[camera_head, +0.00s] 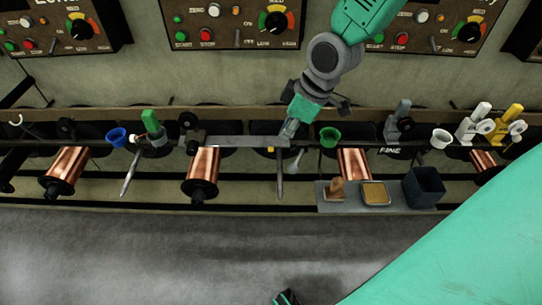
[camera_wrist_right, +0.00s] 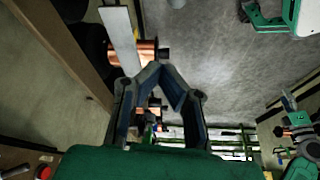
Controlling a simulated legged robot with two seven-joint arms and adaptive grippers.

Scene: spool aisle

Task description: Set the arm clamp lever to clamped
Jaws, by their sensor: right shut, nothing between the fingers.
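My right gripper (camera_head: 290,130) is shut and empty, pointing down by the right end of a flat grey bar (camera_head: 240,141). In the right wrist view its fingertips (camera_wrist_right: 157,70) meet, and the bar (camera_wrist_right: 122,38) lies just beyond them, to the upper left. I cannot tell whether they touch. The bar reaches left to a dark clamp-like fitting (camera_head: 189,124) above a copper spool (camera_head: 202,172). I cannot tell for sure which part is the clamp lever or how it is set. A thin grey rod (camera_head: 280,172) hangs below the gripper. My left gripper is not clearly seen.
Along the rail stand a green block (camera_head: 151,122), blue cup (camera_head: 117,137), green cup (camera_head: 330,136), and grey (camera_head: 399,118), white (camera_head: 473,122) and yellow (camera_head: 507,122) fittings. A small shelf (camera_head: 330,205) carries a dark bin (camera_head: 424,187). Control panels (camera_head: 245,20) are behind.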

